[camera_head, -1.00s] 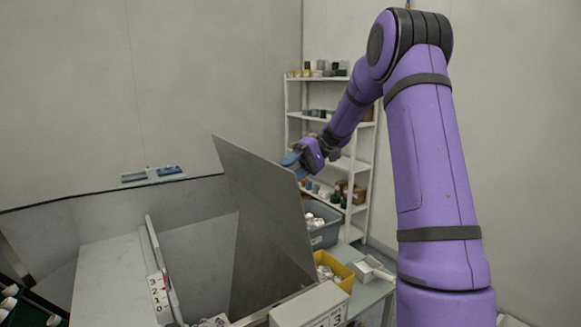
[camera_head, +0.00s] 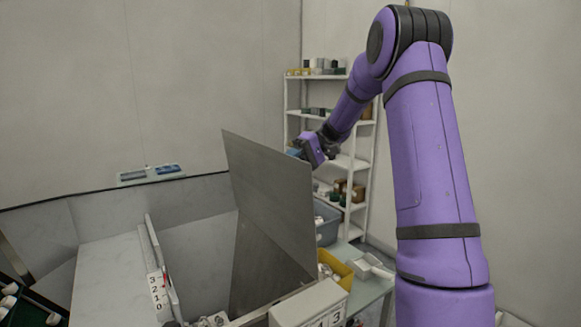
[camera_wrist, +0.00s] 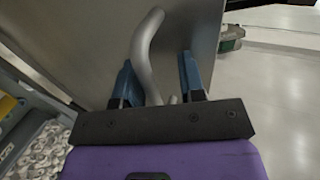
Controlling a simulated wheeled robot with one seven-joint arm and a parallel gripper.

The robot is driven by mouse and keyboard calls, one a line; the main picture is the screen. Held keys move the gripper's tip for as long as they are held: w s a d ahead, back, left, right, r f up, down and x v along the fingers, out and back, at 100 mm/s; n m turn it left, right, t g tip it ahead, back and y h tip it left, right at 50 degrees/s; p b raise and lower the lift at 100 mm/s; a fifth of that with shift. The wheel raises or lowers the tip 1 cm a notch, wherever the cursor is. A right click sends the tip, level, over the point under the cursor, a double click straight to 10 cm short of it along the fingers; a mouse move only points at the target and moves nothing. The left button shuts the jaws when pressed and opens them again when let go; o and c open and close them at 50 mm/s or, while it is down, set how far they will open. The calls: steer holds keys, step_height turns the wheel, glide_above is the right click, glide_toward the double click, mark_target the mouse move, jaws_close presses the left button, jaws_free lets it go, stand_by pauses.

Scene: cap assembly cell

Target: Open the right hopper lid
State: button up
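The right hopper lid (camera_head: 265,195) is a grey metal plate standing steeply raised at the right side of the hopper, whose opening is uncovered. In the wrist view the lid's bent metal handle (camera_wrist: 146,50) passes between the two blue fingers of my gripper (camera_wrist: 158,78). The fingers are apart, with a clear gap between the handle and the right finger. I cannot tell whether the left finger touches the handle.
A divider with number labels (camera_head: 158,290) stands left of the open hopper. A pale box (camera_head: 308,305) is in front of the lid. Right of it are a yellow bin (camera_head: 343,272), a blue-grey bin (camera_head: 328,225) and a white shelf rack (camera_head: 368,165).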

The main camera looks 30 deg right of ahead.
steer(key=v, duration=1)
